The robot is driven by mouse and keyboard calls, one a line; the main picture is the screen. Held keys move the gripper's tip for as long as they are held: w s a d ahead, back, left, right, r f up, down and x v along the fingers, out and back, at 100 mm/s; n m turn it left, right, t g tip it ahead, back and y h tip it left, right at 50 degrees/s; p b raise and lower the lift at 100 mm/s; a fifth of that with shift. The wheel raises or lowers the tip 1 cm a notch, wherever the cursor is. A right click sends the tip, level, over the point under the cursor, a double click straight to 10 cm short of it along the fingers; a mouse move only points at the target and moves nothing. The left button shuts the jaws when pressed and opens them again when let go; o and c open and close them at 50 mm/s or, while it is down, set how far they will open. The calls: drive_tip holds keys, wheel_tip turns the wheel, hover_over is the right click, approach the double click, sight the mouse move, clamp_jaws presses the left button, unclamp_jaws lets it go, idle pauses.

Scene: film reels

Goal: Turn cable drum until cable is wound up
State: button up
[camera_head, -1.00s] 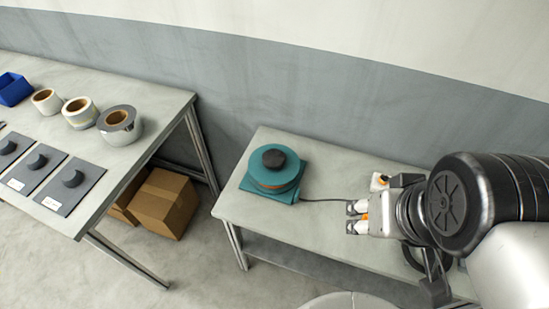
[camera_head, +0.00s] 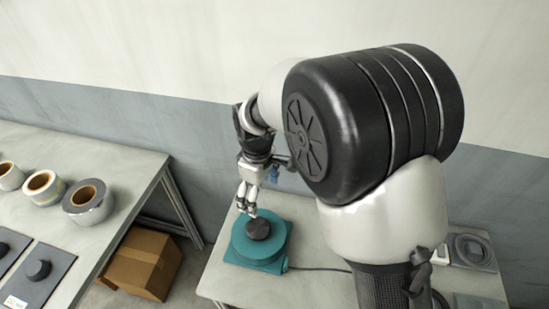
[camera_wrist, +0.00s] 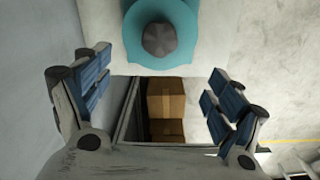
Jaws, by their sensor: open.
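The teal cable drum (camera_head: 262,243) sits on its square teal base on the right-hand table, with a dark round knob (camera_head: 258,229) on top. A dark cable (camera_head: 318,268) runs from the base to the right across the table. My gripper (camera_head: 247,205) is just above and behind the knob, fingers pointing down. In the wrist view the blue-padded fingers (camera_wrist: 157,92) are spread wide with nothing between them. The knob (camera_wrist: 160,38) and drum (camera_wrist: 133,50) lie at the top of that view, beyond the fingertips. Whether a finger touches the knob is unclear.
A second table (camera_head: 120,165) at the left holds several tape-like rolls (camera_head: 88,202) and dark pads with round pieces. Cardboard boxes (camera_head: 143,263) stand on the floor between the tables. A grey coiled item (camera_head: 472,250) lies at the right end of the drum's table.

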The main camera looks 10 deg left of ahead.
sight(258, 227)
drive_tip(key=shift+n, duration=0.4)
drive_tip(key=f+b, duration=0.1)
drive_tip(key=f, duration=0.5)
drive_tip(key=a+f+b, duration=0.1)
drive_tip(key=f, duration=0.6)
drive_tip(key=f+b, duration=0.2)
drive_tip(key=f, duration=0.4)
drive_tip(key=shift+w+a+f, duration=0.15)
drive_tip(key=shift+w+f, duration=0.05)
drive_tip(key=shift+w, duration=0.05)
drive_tip(key=shift+c, duration=0.3)
drive_tip(key=c, duration=1.4)
drive_tip(key=shift+c, duration=0.2)
drive_tip(key=shift+n, duration=0.3)
